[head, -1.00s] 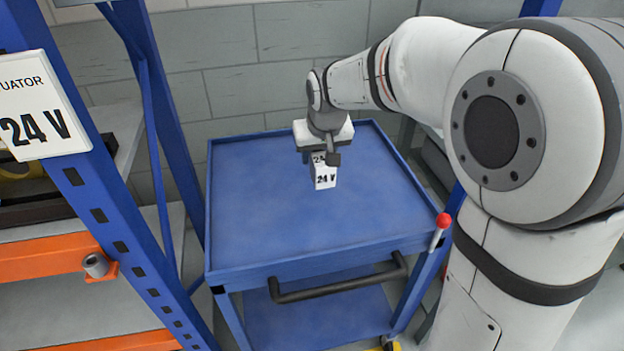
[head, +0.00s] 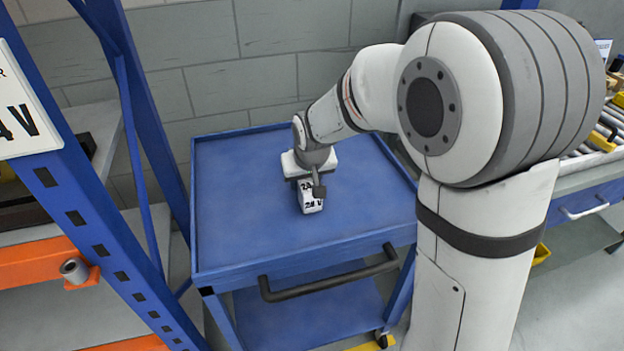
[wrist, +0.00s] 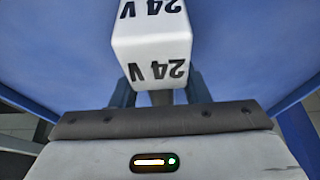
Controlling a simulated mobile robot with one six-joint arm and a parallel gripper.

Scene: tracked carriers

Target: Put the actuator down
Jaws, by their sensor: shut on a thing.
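The actuator (head: 311,205) is a white block with black "24 V" lettering. My gripper (head: 312,187) is shut on it, pointing down over the blue cart's top tray (head: 240,215). In the head view the actuator is at or just above the tray surface; I cannot tell whether it touches. The wrist view shows the actuator (wrist: 152,45) close up, its "24 V" upside down, with the fingers (wrist: 155,92) partly hidden behind it.
The tray is otherwise bare, with a raised rim and a black handle (head: 330,282) in front. A blue rack upright (head: 90,215) with orange beams stands at left. A grey block wall (head: 260,60) is behind. A roller conveyor (head: 590,160) shows at right.

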